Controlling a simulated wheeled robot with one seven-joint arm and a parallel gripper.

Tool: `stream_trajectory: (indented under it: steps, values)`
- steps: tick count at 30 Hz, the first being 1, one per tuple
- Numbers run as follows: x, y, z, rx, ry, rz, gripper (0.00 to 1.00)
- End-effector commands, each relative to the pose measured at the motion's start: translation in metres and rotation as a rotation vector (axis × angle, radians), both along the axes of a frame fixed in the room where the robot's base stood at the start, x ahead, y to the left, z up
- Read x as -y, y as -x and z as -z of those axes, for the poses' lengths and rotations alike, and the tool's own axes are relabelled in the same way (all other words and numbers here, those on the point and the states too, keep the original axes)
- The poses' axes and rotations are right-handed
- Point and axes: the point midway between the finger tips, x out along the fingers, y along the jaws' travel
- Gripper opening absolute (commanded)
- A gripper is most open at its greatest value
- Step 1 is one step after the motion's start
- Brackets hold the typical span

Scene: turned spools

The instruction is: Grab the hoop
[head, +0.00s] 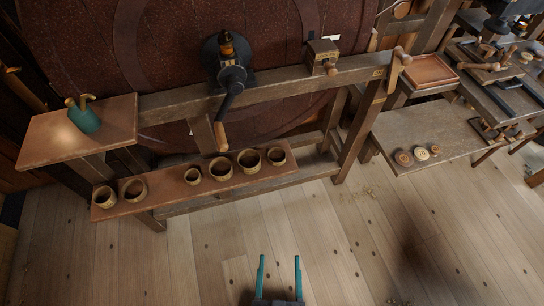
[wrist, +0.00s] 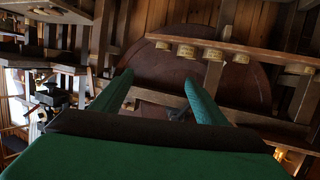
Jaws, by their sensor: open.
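Several round, open-topped wooden rings or cups stand in a row on a low brown shelf (head: 165,192) in the head view. One at the left, a ring-like piece (head: 133,190), looks most like a hoop, but I cannot tell for sure which is the hoop. Others are a cup-like piece (head: 104,197) left of it and a dark-mouthed piece (head: 249,161) further right. Part of the row shows in the wrist view (wrist: 212,55). My gripper (head: 280,258) is open and empty over the floor, well apart from the shelf; its teal fingers frame the wrist view (wrist: 158,78).
A teal pot (head: 84,118) stands on a side board (head: 40,135) at the left. A wooden beam (head: 175,103) with a dark crank (head: 232,80) runs above the shelf. A bench (head: 430,125) with small round discs (head: 421,154) stands at the right.

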Motion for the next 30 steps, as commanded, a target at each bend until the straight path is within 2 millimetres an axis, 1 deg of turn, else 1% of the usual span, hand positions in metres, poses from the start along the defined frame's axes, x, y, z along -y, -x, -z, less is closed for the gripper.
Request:
stream_trajectory:
  steps: [1,5,6,8,9,11,13,14,15,17,18,21,25,27,30]
  values:
    - [0.004,-0.019,0.011,-0.001,0.004,0.000,0.67]
    - [0.012,-0.061,0.037,-0.026,0.014,-0.004,0.67]
    - [0.013,-0.074,0.044,-0.032,0.015,-0.007,0.67]
    - [0.016,-0.096,0.053,-0.043,0.017,-0.012,0.67]
    - [0.017,-0.110,0.059,-0.052,0.017,-0.017,0.67]
    - [0.018,-0.132,0.066,-0.061,0.016,-0.025,0.67]
    - [0.019,-0.159,0.072,-0.072,0.014,-0.036,0.67]
    - [0.019,-0.170,0.073,-0.076,0.014,-0.042,0.67]
    - [0.019,-0.186,0.075,-0.082,0.010,-0.050,0.67]
    - [0.018,-0.209,0.077,-0.090,0.006,-0.063,0.67]
    - [0.017,-0.225,0.077,-0.094,0.003,-0.073,0.67]
    - [0.013,-0.259,0.076,-0.104,-0.004,-0.099,0.67]
    - [0.009,-0.293,0.070,-0.112,-0.014,-0.128,0.67]
    - [0.007,-0.304,0.068,-0.116,-0.019,-0.140,0.67]
    - [0.004,-0.315,0.066,-0.119,-0.021,-0.150,0.67]
